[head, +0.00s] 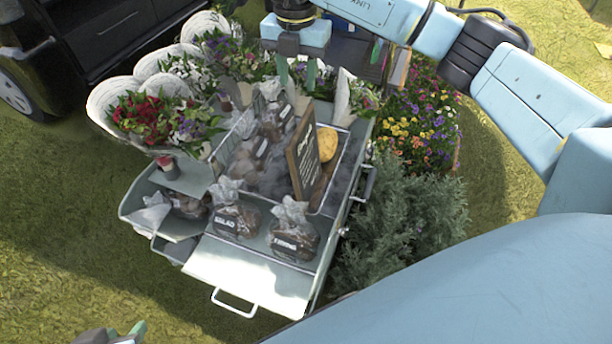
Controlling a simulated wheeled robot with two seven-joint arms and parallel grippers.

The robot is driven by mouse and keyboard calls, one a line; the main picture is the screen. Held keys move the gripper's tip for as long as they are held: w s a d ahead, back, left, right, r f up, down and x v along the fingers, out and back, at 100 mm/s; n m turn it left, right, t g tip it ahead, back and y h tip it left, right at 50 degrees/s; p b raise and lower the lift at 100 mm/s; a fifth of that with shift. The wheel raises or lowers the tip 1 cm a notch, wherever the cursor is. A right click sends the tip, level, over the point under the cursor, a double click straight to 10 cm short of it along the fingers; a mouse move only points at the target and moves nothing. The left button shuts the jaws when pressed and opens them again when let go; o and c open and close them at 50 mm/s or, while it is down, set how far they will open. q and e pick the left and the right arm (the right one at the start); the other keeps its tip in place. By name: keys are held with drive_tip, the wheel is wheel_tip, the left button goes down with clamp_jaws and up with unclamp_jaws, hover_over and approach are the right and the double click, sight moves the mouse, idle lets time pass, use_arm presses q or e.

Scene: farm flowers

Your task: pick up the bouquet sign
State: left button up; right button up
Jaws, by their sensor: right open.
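The bouquet sign (302,158) is a dark board with pale writing in a wooden frame. It stands nearly upright, slightly tilted, in the middle of the metal cart (260,278); its writing is too small to read surely. My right gripper (297,74) is above and behind the sign in the picture, over the cart's flower end. Its two green-tipped fingers are apart, with nothing seen held between them. My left gripper (126,334) only peeks in at the bottom left edge, away from the cart; most of it is cut off.
Wrapped bouquets (150,115) fill the cart's far left side. Clear bags with dark labels (237,215) stand at the near side. A round yellow item (327,143) sits beside the sign. Shrubs (395,225) and flowers (415,120) crowd the cart's right. Grass lies left.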

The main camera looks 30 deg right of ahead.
sight(302, 123)
use_arm(q)
drive_tip(key=w+d+r+t+h+b, duration=0.2)
drive_tip(key=w+d+r+t, duration=0.2)
drive_tip(key=w+r+t, duration=0.35)
use_arm(e)
wheel_tip(302, 123, down, 7)
drive_tip(key=shift+s+f, duration=0.1)
drive_tip(key=shift+f, duration=0.05)
drive_tip(key=shift+f+b, duration=0.35)
drive_tip(key=f+b, duration=0.1)
drive_tip(key=f, duration=0.2)
drive_tip(key=f+b, duration=0.1)
drive_tip(key=shift+s+d+f+b, duration=0.2)
drive_tip(key=shift+d+b, duration=0.1)
drive_tip(key=shift+f, duration=0.2)
use_arm(q)
wheel_tip(302, 123, up, 12)
drive_tip(key=s+d+t+h, duration=0.1)
drive_tip(key=t+h, duration=0.2)
drive_tip(key=t, duration=0.4)
drive_tip(key=shift+s+d+m+h, duration=0.15)
drive_tip(key=shift+d+m+h, duration=0.15)
drive_tip(key=shift+d+m, duration=0.1)
drive_tip(key=shift+r, duration=0.1)
use_arm(e)
clamp_jaws()
use_arm(q)
drive_tip(key=shift+t, duration=0.25)
